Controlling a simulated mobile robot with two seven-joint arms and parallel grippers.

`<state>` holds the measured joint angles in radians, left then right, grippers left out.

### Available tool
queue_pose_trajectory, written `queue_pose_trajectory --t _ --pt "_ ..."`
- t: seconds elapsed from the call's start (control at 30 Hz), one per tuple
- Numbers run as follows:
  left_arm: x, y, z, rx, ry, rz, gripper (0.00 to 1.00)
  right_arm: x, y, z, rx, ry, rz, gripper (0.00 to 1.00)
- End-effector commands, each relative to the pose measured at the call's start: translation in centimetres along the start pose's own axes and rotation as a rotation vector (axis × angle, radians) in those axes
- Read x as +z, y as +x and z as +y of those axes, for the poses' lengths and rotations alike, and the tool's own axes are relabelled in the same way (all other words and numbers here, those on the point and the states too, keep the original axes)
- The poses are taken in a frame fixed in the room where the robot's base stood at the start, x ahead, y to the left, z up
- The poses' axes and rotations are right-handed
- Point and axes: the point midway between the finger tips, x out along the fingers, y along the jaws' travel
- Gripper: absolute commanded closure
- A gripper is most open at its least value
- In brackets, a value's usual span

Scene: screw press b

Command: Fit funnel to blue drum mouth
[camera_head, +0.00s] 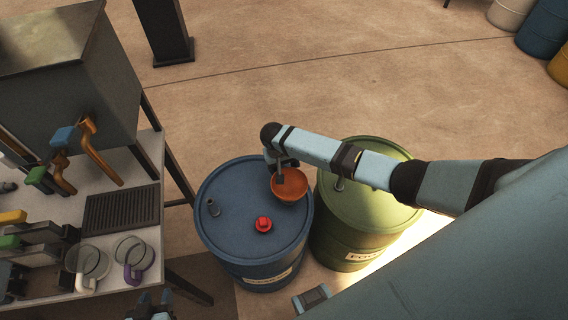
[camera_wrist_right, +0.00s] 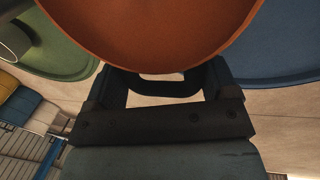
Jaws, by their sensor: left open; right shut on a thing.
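The orange funnel (camera_head: 290,186) is over the right side of the blue drum (camera_head: 235,245) in the head view. My left gripper (camera_head: 152,308) is open at the bottom edge, away from the drum.
A green drum (camera_head: 362,235) stands close on the right, under my right arm. A table (camera_head: 150,225) with a grey tank (camera_head: 70,75), coloured-handled taps, a grate and glass mugs is at left. More drums stand at top right. Open floor lies behind.

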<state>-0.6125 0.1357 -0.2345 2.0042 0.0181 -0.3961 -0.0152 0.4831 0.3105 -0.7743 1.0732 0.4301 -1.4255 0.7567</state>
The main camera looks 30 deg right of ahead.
Motion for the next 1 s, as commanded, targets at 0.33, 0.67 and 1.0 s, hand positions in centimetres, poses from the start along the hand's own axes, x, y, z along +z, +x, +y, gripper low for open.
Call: queue_pose_trajectory --t 0.33,0.67,1.0 --pt "0.0 0.0 0.0 0.000 0.000 0.000 0.57 0.0 -0.1 0.0 -0.001 0.000 0.001 0.00" --pt "0.4 0.0 -0.1 -0.002 0.014 -0.002 0.57 -0.1 -2.8 0.0 -0.004 0.000 0.003 0.00" --pt "-0.2 -0.4 0.0 -0.001 0.013 0.003 0.57 -0.1 -10.5 -0.1 -0.003 -0.001 0.004 0.00"
